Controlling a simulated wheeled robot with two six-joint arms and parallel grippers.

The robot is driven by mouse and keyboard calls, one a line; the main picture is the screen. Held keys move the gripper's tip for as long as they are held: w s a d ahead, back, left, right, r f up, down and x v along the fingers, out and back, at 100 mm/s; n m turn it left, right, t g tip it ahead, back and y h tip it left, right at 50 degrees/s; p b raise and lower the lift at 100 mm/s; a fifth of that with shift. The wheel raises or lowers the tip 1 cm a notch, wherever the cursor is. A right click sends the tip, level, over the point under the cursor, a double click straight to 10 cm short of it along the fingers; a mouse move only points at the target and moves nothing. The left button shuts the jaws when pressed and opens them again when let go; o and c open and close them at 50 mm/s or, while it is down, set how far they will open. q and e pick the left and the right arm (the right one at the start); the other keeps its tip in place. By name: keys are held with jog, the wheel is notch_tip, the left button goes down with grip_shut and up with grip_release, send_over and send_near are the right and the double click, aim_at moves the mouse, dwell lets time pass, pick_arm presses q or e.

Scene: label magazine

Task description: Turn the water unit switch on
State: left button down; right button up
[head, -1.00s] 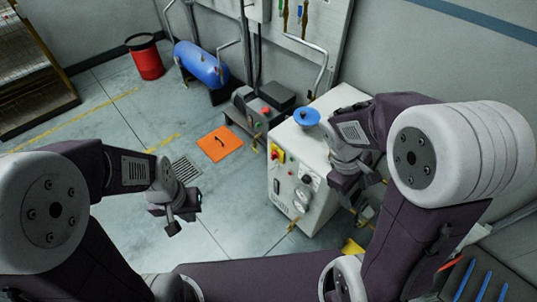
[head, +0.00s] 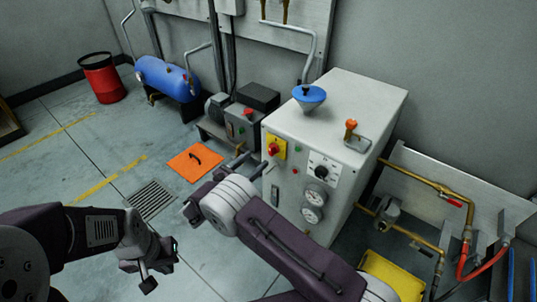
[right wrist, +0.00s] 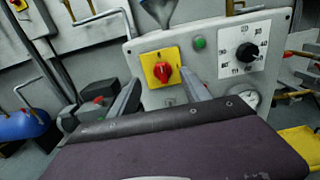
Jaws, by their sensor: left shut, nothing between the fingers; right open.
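The white water unit cabinet (head: 345,120) stands right of centre in the head view. Its switch is a red rotary knob (head: 273,149) on a yellow plate, at the upper left of the front panel. In the right wrist view the switch (right wrist: 161,71) is straight ahead, between my two fingers. My right gripper (head: 254,162) is open and empty, with its fingers pointing at the switch. It also shows in the right wrist view (right wrist: 160,86); I cannot tell if it touches the knob. My left gripper (head: 160,270) is shut and empty, low over the floor, away from the cabinet.
A dial (head: 321,172), gauges and a green button share the panel. A blue funnel (head: 309,95) sits on top. A grey motor unit (head: 240,122) stands left of the cabinet. Brass pipes (head: 425,182) and a yellow bin (head: 393,277) are at the right.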

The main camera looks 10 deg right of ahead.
aim_at(270, 148)
jog(key=b+x, duration=0.2)
jog(key=x, duration=0.6)
jog(key=shift+s+f, duration=0.1)
jog(key=shift+w+d+b, duration=0.3)
jog(key=shift+d, duration=0.05)
grip_shut()
